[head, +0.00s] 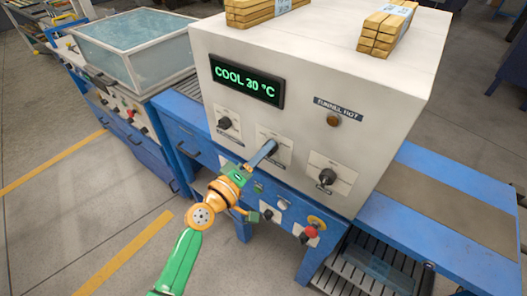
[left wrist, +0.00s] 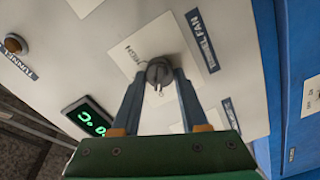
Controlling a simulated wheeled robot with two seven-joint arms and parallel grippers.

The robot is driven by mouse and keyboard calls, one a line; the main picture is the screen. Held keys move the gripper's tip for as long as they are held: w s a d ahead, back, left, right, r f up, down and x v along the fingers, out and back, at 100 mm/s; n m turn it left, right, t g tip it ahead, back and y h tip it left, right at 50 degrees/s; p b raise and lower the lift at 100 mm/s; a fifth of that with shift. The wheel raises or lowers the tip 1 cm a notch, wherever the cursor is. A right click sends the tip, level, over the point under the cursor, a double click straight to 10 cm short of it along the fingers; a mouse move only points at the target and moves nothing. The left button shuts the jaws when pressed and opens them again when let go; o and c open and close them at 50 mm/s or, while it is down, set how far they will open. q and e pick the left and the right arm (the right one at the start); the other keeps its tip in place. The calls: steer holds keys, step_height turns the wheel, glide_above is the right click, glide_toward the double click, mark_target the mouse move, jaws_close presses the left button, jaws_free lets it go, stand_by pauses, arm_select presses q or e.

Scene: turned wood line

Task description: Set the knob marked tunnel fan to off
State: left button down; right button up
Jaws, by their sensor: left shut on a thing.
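The tunnel fan knob (left wrist: 159,72) is a small dark grey round knob on a white square plate, beside a blue label reading TUNNEL FAN (left wrist: 203,42). A light pointer mark shows on the knob, and HIGH is printed on the plate. My left gripper (left wrist: 160,76) has one finger on each side of the knob and is shut on it. In the head view my left gripper (head: 271,146) reaches the middle knob of the white cabinet's front, and its fingers hide most of that knob. My right gripper is not in view.
The white cabinet (head: 395,95) shows COOL 30 °C on its display (head: 246,81). Other knobs sit left (head: 224,123) and right (head: 327,177) of my gripper. A tunnel hot lamp (head: 334,121) is above. A red button (head: 310,232) is below. Wood bundles (head: 384,30) lie on top.

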arm_select(q)
steer(key=shift+n, duration=0.6)
steer(key=shift+f+n, duration=0.1)
steer(key=shift+n, duration=0.2)
steer(key=shift+c, duration=2.1)
jaws_free()
steer(key=v, duration=0.7)
steer(key=shift+b, duration=0.35)
